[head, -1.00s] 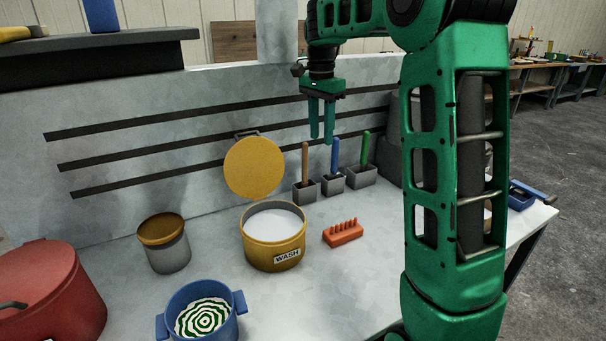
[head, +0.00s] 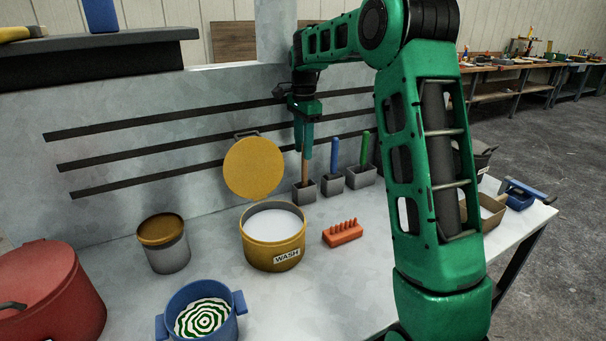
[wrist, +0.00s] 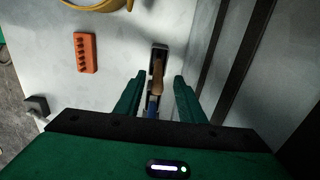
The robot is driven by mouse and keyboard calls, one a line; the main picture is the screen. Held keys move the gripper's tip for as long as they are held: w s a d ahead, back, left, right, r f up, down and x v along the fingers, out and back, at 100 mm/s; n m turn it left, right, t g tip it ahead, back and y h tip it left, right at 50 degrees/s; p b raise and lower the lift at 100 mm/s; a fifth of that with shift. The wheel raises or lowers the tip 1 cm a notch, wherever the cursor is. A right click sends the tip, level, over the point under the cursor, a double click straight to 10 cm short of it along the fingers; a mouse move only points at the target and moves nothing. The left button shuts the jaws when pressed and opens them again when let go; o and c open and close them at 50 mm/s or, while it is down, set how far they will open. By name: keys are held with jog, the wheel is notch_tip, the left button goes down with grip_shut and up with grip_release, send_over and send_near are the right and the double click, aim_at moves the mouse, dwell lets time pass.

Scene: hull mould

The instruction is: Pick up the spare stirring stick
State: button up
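Three sticks stand upright in grey holders by the back wall: a brown one (head: 305,170), a blue one (head: 335,155) and a green one (head: 365,148). I cannot tell by a label which is the spare. My gripper (head: 302,154) points down at the top of the brown stick, with its fingers apart. In the wrist view my gripper (wrist: 158,80) is open, and the brown stick (wrist: 158,73) shows in the gap between the fingers. I cannot tell whether a finger touches it. A bit of the blue stick (wrist: 152,103) shows lower in the gap.
A yellow WASH pot (head: 273,240) and an orange block with pegs (head: 342,233) stand in front of the holders. A round yellow lid (head: 254,168) is against the wall. A lidded can (head: 165,245), a blue pot (head: 202,310) and a red pot (head: 50,295) are left.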

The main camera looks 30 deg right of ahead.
aim_at(304, 173)
notch_tip(304, 173, down, 4)
jog(key=shift+s+d+f, duration=0.1)
jog(key=shift+d+f, duration=0.05)
grip_shut()
dwell(0.3)
